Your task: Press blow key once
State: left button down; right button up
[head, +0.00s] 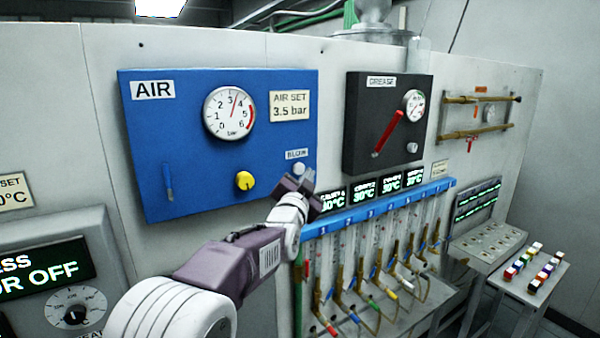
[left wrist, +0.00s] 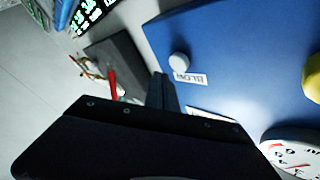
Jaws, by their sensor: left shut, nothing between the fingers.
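The blow key is a small pale round button (head: 299,168) under the BLOW label (head: 297,154), at the lower right of the blue AIR panel (head: 190,145). In the left wrist view the key (left wrist: 179,61) stands out from the blue face beside its label (left wrist: 189,78). My left gripper (head: 308,178) is shut and empty, just below and right of the key in the head view. Its dark fingers (left wrist: 162,90) show in the left wrist view, apart from the key in the picture. Whether they touch the panel I cannot tell. My right gripper is not in view.
A yellow knob (head: 244,181), a pressure gauge (head: 230,112) and a blue lever (head: 168,181) are on the same panel. A black GREASE panel (head: 385,125) with a red lever is to the right. Below are the blue rail (head: 380,208) and several tubes. Blank wall lies between the panels.

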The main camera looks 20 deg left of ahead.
pick_arm(q)
jog(key=s+d, duration=0.2)
jog(key=d, duration=0.1)
jog(key=shift+s, duration=0.35)
dwell(0.4)
